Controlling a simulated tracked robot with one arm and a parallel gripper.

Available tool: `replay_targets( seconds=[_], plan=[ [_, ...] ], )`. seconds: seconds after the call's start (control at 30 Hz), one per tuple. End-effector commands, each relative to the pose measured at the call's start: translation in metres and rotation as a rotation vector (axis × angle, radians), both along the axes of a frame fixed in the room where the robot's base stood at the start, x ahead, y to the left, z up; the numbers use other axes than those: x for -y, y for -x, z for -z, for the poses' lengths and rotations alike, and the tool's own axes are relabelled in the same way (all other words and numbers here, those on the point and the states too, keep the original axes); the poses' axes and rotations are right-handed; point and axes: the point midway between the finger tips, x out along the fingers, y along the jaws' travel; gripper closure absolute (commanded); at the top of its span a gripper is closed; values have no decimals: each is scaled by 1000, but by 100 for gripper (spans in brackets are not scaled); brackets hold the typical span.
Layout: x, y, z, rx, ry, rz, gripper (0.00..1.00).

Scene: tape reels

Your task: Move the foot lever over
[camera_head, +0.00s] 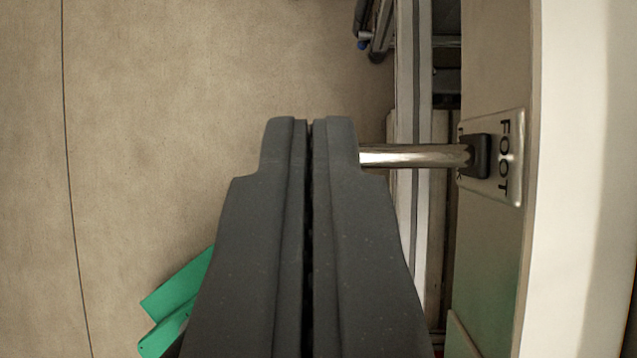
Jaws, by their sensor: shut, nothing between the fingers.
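The foot lever (420,156) is a shiny metal rod that sticks out to the left from a dark block on a white plate (505,185) marked FOOT, at the right. My gripper (310,122) is dark grey, shut and empty, in the middle of the view. The right finger's tip overlaps the lever's left end in the picture and hides it. I cannot tell whether the finger touches the lever or is only in front of it.
A pale panel edge (580,180) runs down the right side. Metal rails (413,60) run vertically left of the plate. Green pieces (178,290) show at the lower left. The beige surface (160,120) on the left is clear, with a thin dark line.

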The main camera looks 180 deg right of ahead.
Motion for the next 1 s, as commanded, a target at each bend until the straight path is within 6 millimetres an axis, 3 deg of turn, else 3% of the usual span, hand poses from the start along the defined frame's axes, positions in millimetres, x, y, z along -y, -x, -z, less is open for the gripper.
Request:
replay_targets(
  seconds=[0.6,1.0],
  plan=[
    [-13,11,29,268,213,-5,100],
    [-12,9,22,268,207,1,100]
  ],
)
